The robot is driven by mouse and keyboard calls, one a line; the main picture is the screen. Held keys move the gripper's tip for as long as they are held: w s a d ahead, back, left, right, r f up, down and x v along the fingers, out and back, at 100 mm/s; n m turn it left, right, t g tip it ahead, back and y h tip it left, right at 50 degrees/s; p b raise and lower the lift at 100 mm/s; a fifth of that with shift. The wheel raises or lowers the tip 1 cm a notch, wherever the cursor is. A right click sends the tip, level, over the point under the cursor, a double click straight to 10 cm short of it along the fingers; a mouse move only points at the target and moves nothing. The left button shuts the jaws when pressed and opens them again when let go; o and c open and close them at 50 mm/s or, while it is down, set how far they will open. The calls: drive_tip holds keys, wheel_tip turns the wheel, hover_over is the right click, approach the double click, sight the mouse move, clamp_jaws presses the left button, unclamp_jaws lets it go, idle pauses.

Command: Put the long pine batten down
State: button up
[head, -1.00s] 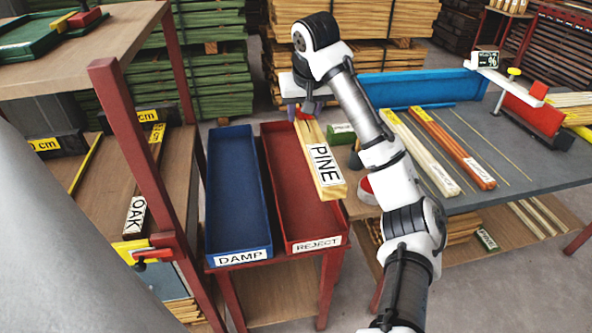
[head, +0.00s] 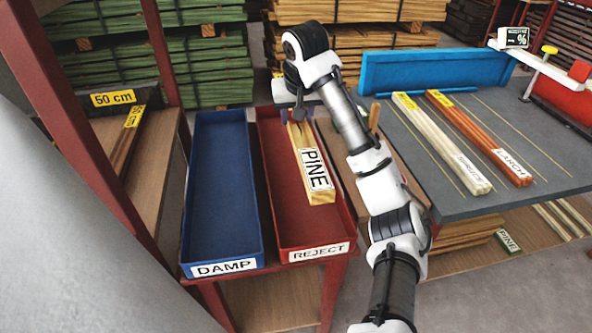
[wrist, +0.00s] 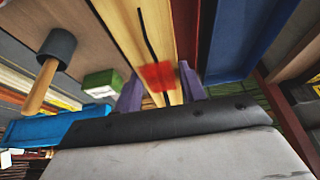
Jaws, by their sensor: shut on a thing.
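The long pine batten (head: 304,150), pale yellow with a white PINE label on its near end, hangs at a tilt above the red REJECT tray (head: 276,205) in the head view. My gripper (head: 297,115) is shut on its far end. In the wrist view, purple fingers (wrist: 160,95) flank the batten (wrist: 140,35), which shows a red patch and a wavy black line. The batten seems clear of the tray floor; I cannot tell the gap. The blue DAMP tray (head: 220,190) stands left of the red one. Both trays look empty.
A grey bench (head: 440,195) at right holds spruce (head: 440,140) and larch (head: 480,140) bundles. A shelf with a red post (head: 85,130) stands left. In the wrist view, a grey-headed tool (wrist: 58,46) and a green block (wrist: 104,83) lie beside the batten.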

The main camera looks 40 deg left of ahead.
wheel_tip(320, 180, down, 16)
drive_tip(key=shift+f+p, duration=0.15)
drive_tip(key=shift+p, duration=0.3)
drive_tip(key=shift+f, duration=0.1)
drive_tip(key=o, duration=1.2)
drive_tip(key=shift+f, duration=0.1)
